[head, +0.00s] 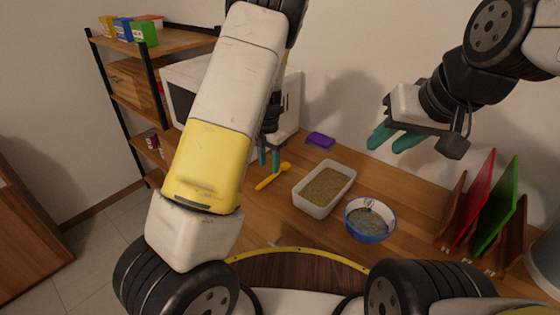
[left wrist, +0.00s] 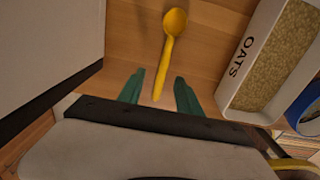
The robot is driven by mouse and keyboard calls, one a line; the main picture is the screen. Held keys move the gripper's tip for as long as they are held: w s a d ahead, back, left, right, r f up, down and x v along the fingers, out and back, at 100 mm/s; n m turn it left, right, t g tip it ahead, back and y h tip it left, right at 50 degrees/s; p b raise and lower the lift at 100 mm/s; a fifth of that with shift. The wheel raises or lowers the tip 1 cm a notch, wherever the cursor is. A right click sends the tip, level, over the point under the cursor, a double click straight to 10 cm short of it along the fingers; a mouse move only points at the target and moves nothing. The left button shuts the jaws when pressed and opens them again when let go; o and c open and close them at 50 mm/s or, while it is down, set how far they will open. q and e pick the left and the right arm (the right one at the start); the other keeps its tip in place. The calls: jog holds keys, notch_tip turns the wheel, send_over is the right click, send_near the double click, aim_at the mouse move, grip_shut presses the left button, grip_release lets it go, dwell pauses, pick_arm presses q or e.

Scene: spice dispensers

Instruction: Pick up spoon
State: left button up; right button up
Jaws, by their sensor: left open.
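A yellow spoon (head: 272,176) lies on the wooden counter, left of the oats container. In the left wrist view the spoon (left wrist: 168,55) has its bowl at the top and its handle end between the fingertips. My left gripper (head: 269,157) is open near the spoon, with its teal fingers (left wrist: 160,90) on either side of the handle end and not closed on it. The gripper's height above the counter is hard to tell. My right gripper (head: 396,138) is raised over the back right of the counter, its teal fingers apart, with nothing between them.
A white oats container (head: 298,200) stands right of the spoon, with a blue-and-white bowl (head: 369,237) beyond it. A purple sponge (head: 320,139) lies near the wall. A white microwave (head: 292,100) stands close behind the left gripper. Red and green boards (head: 497,215) stand in a rack at right.

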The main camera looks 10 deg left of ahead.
aim_at(270, 177)
pick_arm(q)
jog(key=f, duration=0.4)
jog(key=shift+s+d+f, duration=0.15)
jog(key=shift+d+f, duration=0.05)
jog(key=shift+f, duration=0.1)
grip_shut()
